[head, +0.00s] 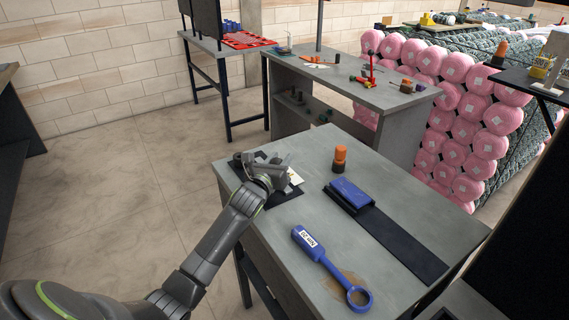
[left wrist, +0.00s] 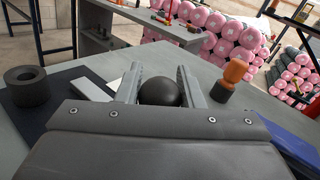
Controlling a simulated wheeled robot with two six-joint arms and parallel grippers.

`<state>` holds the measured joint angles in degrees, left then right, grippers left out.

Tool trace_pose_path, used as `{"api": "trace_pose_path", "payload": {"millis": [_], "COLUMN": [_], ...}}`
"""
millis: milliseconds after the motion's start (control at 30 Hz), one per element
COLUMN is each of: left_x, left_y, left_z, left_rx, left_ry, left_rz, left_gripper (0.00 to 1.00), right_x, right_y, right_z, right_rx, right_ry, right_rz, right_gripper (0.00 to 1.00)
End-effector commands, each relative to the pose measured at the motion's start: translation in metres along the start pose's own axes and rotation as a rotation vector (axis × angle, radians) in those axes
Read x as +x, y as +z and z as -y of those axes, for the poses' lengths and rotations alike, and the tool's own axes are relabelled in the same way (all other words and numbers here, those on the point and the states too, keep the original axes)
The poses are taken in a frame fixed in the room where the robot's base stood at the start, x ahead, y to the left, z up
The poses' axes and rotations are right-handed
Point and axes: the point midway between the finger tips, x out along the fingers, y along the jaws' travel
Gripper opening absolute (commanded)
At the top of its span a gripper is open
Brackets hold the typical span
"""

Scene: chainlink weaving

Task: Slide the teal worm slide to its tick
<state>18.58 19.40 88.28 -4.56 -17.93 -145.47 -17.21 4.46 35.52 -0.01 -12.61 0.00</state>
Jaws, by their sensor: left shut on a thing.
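My left gripper (head: 277,162) is over the far left corner of the near grey table. In the left wrist view its two grey fingers (left wrist: 160,78) stand on either side of a round black knob (left wrist: 159,94) and are shut on it. What is under the knob is hidden by the gripper. No teal part of the worm slide and no tick can be made out in either view. A white card (head: 296,176) shows just beside the gripper, on a dark plate (head: 286,196). My right gripper is not in view.
A dark ring (left wrist: 25,86) stands left of the gripper. An orange-and-black piece (head: 340,159) stands to its right. A blue block (head: 352,192) sits on a long black strip (head: 403,243). A blue labelled ring-ended tool (head: 331,265) lies nearer the front.

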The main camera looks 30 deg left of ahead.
Motion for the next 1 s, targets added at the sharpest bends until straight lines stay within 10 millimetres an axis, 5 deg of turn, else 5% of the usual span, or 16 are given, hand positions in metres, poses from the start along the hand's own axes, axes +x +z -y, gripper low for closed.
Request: {"api": "trace_pose_path", "payload": {"millis": [367, 400, 567, 1000], "left_x": [0.005, 0.005, 0.005, -0.005], "left_y": [0.002, 0.002, 0.002, 0.001], "left_z": [-0.009, -0.009, -0.009, -0.009], "left_rx": [0.000, 0.000, 0.000, 0.000], "left_ry": [0.002, 0.002, 0.002, 0.001], "left_rz": [0.000, 0.000, 0.000, 0.001], "left_gripper": [0.00, 0.35, 0.55, 0.55], "right_x": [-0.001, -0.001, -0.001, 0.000], "right_y": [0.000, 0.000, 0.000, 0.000], "right_z": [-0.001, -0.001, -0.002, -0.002], "right_rx": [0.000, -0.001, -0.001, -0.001], "right_ry": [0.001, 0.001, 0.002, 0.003], "right_rz": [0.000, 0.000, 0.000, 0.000], "right_gripper": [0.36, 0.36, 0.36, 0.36]}}
